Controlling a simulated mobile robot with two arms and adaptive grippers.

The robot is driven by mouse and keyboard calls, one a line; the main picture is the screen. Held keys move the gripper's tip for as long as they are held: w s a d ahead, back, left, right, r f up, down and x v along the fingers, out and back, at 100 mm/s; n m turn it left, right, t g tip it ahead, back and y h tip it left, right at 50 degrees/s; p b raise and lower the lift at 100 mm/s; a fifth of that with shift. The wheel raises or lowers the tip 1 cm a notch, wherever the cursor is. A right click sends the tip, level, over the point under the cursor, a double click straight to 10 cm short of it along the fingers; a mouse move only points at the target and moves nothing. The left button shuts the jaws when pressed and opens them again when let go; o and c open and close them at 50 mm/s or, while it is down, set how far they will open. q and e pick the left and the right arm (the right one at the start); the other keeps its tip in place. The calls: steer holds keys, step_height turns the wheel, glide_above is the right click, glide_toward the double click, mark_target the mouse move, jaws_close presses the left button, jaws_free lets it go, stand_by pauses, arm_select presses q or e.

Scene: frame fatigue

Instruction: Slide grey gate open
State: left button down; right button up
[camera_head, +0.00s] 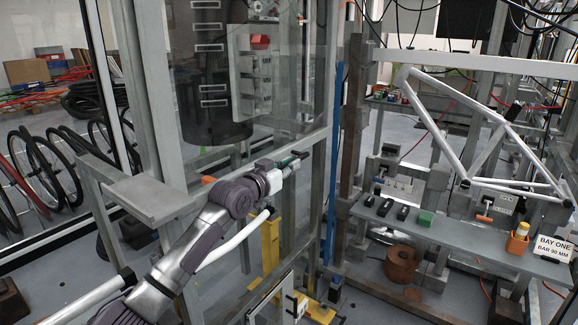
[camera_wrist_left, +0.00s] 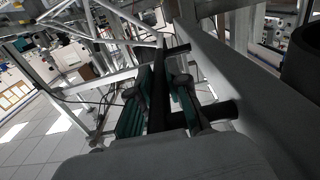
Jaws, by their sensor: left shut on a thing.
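The grey gate (camera_head: 318,185) is a metal frame with clear panels, standing upright left of centre in the head view. In the left wrist view its grey beam (camera_wrist_left: 250,85) runs diagonally down to the right. A black bar handle (camera_wrist_left: 157,112) stands off this beam on two dark mounts. My left gripper (camera_head: 290,162) is at the gate's middle rail. In the left wrist view its teal-padded fingers (camera_wrist_left: 158,98) lie on both sides of the handle, shut on it. In the head view the gripper mostly hides the handle. My right gripper is not in view.
Right of the gate, a grey shelf (camera_head: 460,237) holds black blocks, a green block (camera_head: 425,218) and an orange cup (camera_head: 517,242). A white bicycle frame (camera_head: 435,120) is held above it. A grey ledge (camera_head: 148,198) is left of my arm. Wheels (camera_head: 45,165) lean at far left.

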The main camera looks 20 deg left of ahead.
arm_select(q)
steer(key=c, duration=1.1)
jaws_free()
steer(key=shift+c, duration=0.2)
steer(key=shift+s+a, duration=0.2)
steer(key=shift+s, duration=0.35)
steer(key=v, duration=1)
steer(key=shift+s, duration=0.4)
steer(key=shift+a, duration=0.15)
